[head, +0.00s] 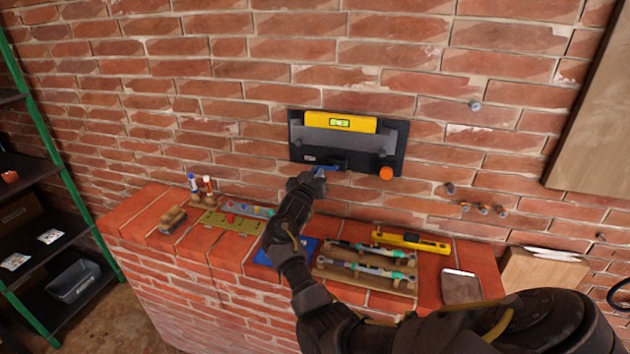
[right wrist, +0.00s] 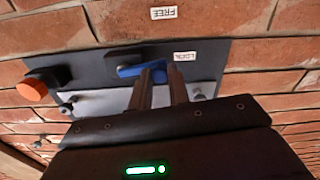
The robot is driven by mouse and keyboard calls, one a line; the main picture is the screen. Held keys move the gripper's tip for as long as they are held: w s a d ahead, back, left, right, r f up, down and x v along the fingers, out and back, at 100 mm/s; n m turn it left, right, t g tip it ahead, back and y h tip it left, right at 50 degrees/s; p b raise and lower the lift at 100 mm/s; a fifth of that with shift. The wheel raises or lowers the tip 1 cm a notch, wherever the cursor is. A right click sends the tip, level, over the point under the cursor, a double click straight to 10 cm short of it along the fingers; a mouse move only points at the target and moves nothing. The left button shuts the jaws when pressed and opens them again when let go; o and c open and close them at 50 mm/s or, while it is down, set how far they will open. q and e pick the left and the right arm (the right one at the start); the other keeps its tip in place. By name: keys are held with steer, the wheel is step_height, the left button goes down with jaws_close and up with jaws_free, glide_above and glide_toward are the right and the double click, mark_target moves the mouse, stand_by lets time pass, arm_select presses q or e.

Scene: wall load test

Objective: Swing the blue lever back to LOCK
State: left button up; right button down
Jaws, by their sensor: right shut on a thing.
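The blue lever (right wrist: 130,71) sits on a dark wall plate (head: 398,135); it also shows in the head view (head: 327,169), partly behind my gripper. In the right wrist view it lies roughly level across the picture, near a white LOCK label (right wrist: 184,57). A FREE label (right wrist: 164,12) is farther up in that view. My right gripper (right wrist: 165,68) is shut on the blue lever; it shows at the plate's lower edge in the head view (head: 319,174). The fingers hide part of the lever. My left gripper is not in view.
A yellow level (head: 340,122) is on the plate's upper part, and an orange knob (head: 386,173) is at its lower right. The brick ledge (head: 230,250) below carries tools and trays. A green-framed shelf (head: 60,170) stands at left.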

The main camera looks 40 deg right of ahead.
steer(key=shift+r+m, duration=0.5)
steer(key=shift+m, duration=0.4)
steer(key=c, duration=1.3)
jaws_free()
steer(key=shift+c, duration=0.2)
steer(key=shift+s+a+f+b, duration=0.15)
steer(key=shift+s+a+b, duration=0.1)
steer(key=shift+a+b, duration=0.2)
steer(key=b+v, duration=0.2)
steer(key=v, duration=0.7)
steer(key=shift+s+a, duration=0.25)
steer(key=shift+s, duration=0.05)
